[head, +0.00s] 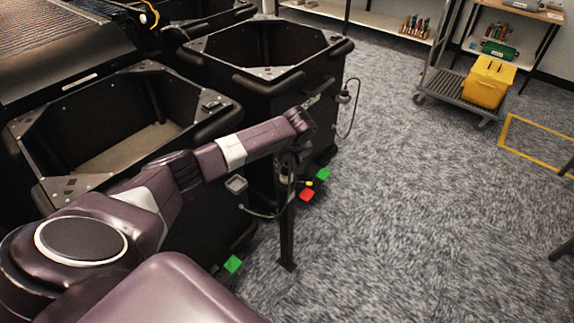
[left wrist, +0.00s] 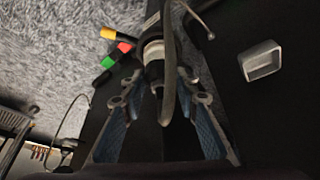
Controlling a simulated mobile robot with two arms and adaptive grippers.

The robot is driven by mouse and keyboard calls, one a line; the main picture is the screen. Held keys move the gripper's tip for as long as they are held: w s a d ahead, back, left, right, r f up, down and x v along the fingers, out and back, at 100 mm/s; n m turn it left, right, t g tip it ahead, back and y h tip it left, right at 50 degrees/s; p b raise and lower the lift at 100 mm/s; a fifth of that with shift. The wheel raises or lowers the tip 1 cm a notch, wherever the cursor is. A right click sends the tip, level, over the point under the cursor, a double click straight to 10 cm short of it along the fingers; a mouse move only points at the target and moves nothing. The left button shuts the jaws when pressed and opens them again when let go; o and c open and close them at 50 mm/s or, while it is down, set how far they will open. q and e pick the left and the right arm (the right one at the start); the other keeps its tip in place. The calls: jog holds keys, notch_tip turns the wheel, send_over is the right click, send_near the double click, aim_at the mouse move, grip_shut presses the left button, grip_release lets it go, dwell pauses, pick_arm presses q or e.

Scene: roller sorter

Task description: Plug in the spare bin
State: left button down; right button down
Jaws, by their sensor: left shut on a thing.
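My left gripper (head: 290,160) is beside the black bins, near the top of a thin dark post (head: 287,235). In the left wrist view, its blue-padded fingers (left wrist: 157,80) are shut on a dark plug with a grey band (left wrist: 153,52), and a black cable runs past it. In the head view the plug is mostly hidden by the gripper. A grey box (head: 236,184) sits on the side of the near black bin (head: 222,125), with a cable running toward the post. Another black bin (head: 335,50) stands behind it. I cannot tell which bin is the spare one. My right gripper is not in view.
Green (head: 323,175) and red (head: 306,195) blocks show low by the bins; another green one (head: 232,264) is nearer. A plugged cable (head: 345,96) hangs on the far bin. A cart with a yellow bin (head: 489,82) stands at the back right. The carpet between is clear.

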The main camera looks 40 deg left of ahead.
pick_arm(q)
jog(key=shift+r+p, duration=0.1)
jog(key=shift+p, duration=0.3)
dwell(0.5)
dwell(0.4)
jog(key=shift+p, duration=0.6)
dwell(0.7)
jog(key=shift+f, duration=0.5)
jog(key=c, duration=1.4)
grip_release()
jog(key=shift+r, duration=0.1)
